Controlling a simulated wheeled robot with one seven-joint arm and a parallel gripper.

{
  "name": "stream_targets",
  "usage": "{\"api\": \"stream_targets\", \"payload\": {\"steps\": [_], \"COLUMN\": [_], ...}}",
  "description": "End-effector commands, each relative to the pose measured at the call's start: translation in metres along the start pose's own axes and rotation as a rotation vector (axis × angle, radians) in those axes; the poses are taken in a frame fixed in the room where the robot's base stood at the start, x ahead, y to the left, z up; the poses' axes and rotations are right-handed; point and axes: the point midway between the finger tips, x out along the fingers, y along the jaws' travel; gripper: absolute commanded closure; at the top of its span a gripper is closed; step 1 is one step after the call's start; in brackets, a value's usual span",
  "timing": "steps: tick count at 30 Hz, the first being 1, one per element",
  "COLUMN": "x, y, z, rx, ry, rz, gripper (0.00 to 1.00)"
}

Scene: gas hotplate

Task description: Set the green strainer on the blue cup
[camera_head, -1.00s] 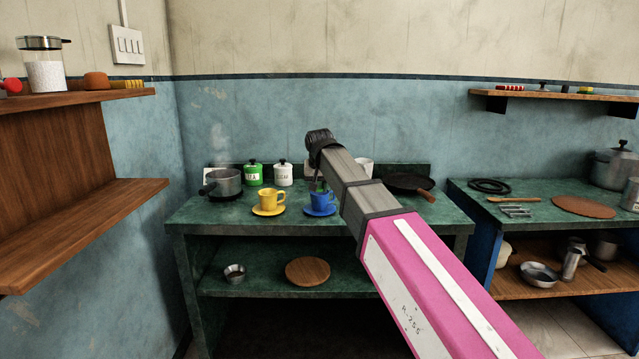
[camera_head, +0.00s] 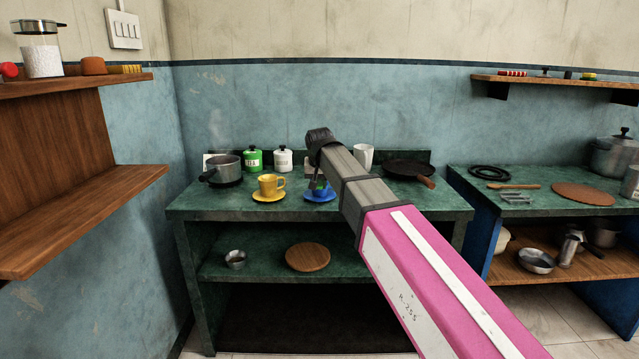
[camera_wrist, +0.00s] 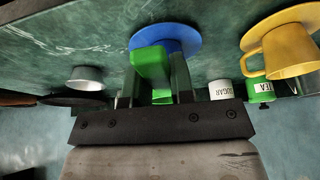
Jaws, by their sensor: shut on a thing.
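My gripper (camera_head: 318,184) is over the back counter, at the blue cup's place. In the wrist view my gripper (camera_wrist: 154,75) is shut on the green strainer (camera_wrist: 151,62), whose green part shows between the two fingers. The strainer's bowl is not clear in either view. The blue saucer (camera_head: 321,196) lies on the counter under the gripper and shows in the wrist view (camera_wrist: 182,38) behind the strainer. The blue cup is mostly hidden by the gripper and strainer. I cannot tell whether the strainer touches it.
A yellow cup (camera_head: 267,185) on a yellow saucer stands just left. Behind are a steaming pot (camera_head: 222,170), a green tea canister (camera_head: 252,158), a white sugar canister (camera_head: 283,159) and a white mug (camera_head: 363,157). A dark pan (camera_head: 405,169) lies right.

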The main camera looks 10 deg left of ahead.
Motion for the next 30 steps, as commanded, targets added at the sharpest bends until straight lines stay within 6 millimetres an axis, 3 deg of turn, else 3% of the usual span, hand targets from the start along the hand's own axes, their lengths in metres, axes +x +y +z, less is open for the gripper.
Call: {"api": "stream_targets", "payload": {"steps": [23, 24, 26, 27, 30], "x": [0.01, 0.01, 0.01, 0.01, 0.01], "y": [0.0, 0.0, 0.0, 0.0, 0.0], "z": [0.004, 0.004, 0.004, 0.004, 0.004], "rx": [0.0, 0.0, 0.0, 0.0, 0.0], "ry": [0.0, 0.0, 0.0, 0.0, 0.0], "rz": [0.0, 0.0, 0.0, 0.0, 0.0], "gripper": [1.0, 0.74, 0.55, 0.48, 0.48]}}
